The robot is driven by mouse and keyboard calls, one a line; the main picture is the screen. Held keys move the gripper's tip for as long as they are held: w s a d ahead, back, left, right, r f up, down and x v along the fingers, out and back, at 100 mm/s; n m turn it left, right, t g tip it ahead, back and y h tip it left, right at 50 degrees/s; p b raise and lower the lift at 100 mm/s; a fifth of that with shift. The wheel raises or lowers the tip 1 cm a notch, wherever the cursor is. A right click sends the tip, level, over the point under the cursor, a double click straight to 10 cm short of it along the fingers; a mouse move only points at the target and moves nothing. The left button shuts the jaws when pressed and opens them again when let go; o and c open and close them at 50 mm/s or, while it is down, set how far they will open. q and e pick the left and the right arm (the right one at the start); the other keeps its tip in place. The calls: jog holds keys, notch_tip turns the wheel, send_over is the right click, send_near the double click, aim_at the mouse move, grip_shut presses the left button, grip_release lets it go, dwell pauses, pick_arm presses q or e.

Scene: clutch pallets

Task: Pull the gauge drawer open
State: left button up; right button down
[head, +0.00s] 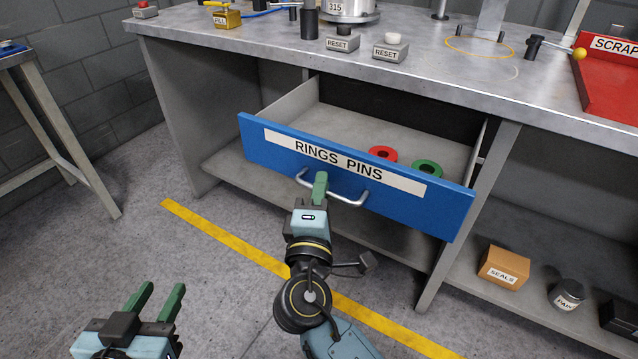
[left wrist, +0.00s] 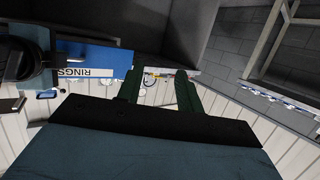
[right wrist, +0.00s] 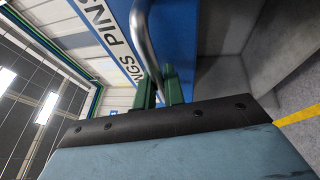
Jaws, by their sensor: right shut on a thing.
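The blue drawer (head: 229,133) under the bench is labelled RINGS PINS and stands open. A red ring (head: 383,153) and a green ring (head: 428,168) lie inside it. My right gripper (head: 320,184) is shut on the drawer's silver bar handle (head: 347,200), toward the handle's left part. In the right wrist view the handle (right wrist: 142,40) runs down between the green fingers (right wrist: 162,90). My left gripper (head: 156,300) is open and empty, low at the left, apart from the drawer. The left wrist view shows its spread fingers (left wrist: 160,88) and the blue drawer front (left wrist: 110,60).
The metal bench top (head: 420,40) above holds RESET buttons (head: 342,43) and a red SCRAP tray (head: 605,85). A SEALS box (head: 503,267) and a dark can (head: 566,293) stand on the lower right shelf. Floor in front is clear, crossed by a yellow line (head: 230,240).

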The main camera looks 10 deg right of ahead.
jog(key=c, duration=1.5)
grip_release()
